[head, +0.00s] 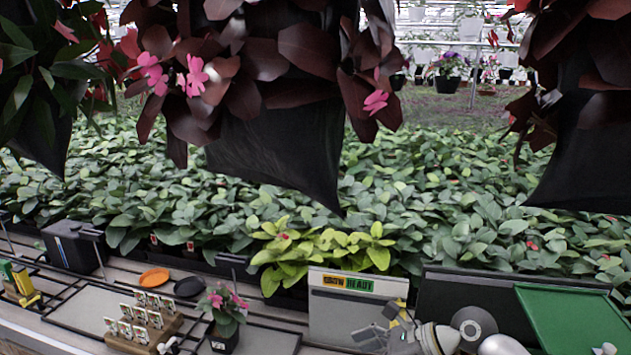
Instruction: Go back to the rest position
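My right arm comes in at the bottom right. Its gripper (384,327) seems to be the grey piece in front of the pale panel (335,307) with the "GROW READY" label. The fingers are small and partly overlapped, so I cannot tell whether they are open or shut, or whether they hold anything. My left gripper does not show clearly anywhere in the view.
The bench carries a potted pink flower (224,318), a wooden rack of cards (145,322), an orange dish (154,278), a dark dish (189,287), a black box (73,247) and a green tray (570,318). Dark hanging planters (285,150) fill the upper foreground. Dense plants grow behind.

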